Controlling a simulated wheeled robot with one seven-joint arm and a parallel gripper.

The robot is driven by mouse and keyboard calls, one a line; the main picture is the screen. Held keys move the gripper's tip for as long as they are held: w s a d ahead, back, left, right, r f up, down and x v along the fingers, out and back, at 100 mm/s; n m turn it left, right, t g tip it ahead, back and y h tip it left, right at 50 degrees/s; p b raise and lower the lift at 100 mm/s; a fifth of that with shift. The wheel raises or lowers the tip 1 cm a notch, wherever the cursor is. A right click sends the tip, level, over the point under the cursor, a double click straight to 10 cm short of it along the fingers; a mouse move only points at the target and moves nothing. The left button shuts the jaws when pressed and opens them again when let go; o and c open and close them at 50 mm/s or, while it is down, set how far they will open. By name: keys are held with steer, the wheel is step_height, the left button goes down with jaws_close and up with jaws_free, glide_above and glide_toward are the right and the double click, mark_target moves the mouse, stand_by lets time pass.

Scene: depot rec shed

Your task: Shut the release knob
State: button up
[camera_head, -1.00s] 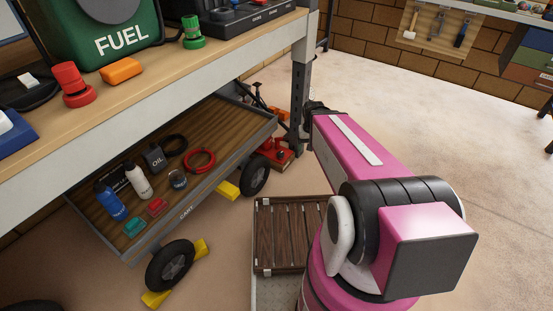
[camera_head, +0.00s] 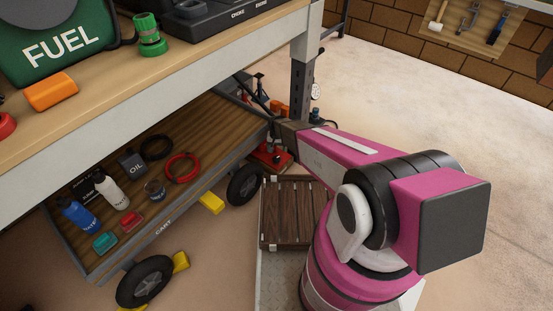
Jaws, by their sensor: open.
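I cannot make out the release knob for certain. A red jack-like device (camera_head: 270,158) sits on the floor beyond the cart, beside the bench leg, with dark bars and an orange part (camera_head: 279,108) above it. My pink arm reaches from the lower right toward that spot, and its dark far end appears just in front of the red device, covering part of it. Whether it touches cannot be told. My gripper's fingers do not show in this view.
A low wooden-topped cart (camera_head: 208,122) with bottles, an oil can and hoses stands under the workbench (camera_head: 190,75). A metal bench leg (camera_head: 303,75) rises close to my arm. A slatted wooden panel (camera_head: 288,213) lies below my arm. Open concrete floor (camera_head: 420,110) lies to the right.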

mark_target(277, 158)
step_height(277, 158, down, 9)
steer(key=shift+f, duration=0.1)
stand_by(0.3)
steer(key=c, duration=0.9)
